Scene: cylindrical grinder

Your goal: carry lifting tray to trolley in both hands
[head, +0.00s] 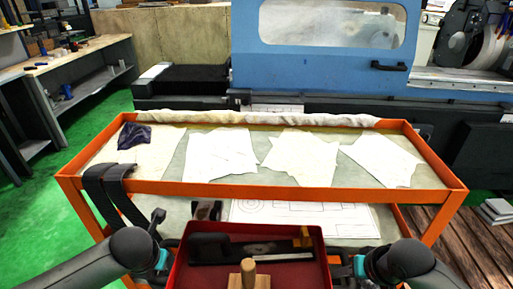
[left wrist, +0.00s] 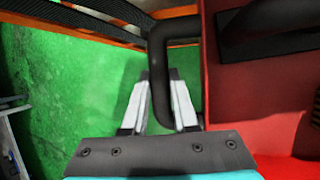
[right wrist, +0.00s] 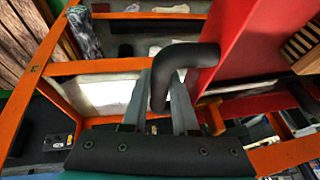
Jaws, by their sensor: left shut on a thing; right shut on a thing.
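The red lifting tray (head: 322,248) is at the bottom centre of the head view, in front of the orange trolley (head: 270,190). It holds a dark tool (head: 208,249) and a wooden-handled item (head: 248,275). My left gripper (left wrist: 160,88) is shut on the tray's black left handle (left wrist: 177,32). My right gripper (right wrist: 160,88) is shut on the black right handle (right wrist: 190,55). In the head view, the right gripper (head: 340,266) is at the tray's right side. The trolley's top shelf carries several pale cloths and a dark rag (head: 134,136).
A paper drawing (head: 300,214) lies on the trolley's lower shelf. Black straps (head: 105,190) hang over its front left edge. The blue grinder (head: 335,70) stands behind. A workbench (head: 70,58) is at the left, with open green floor (head: 40,215) before it.

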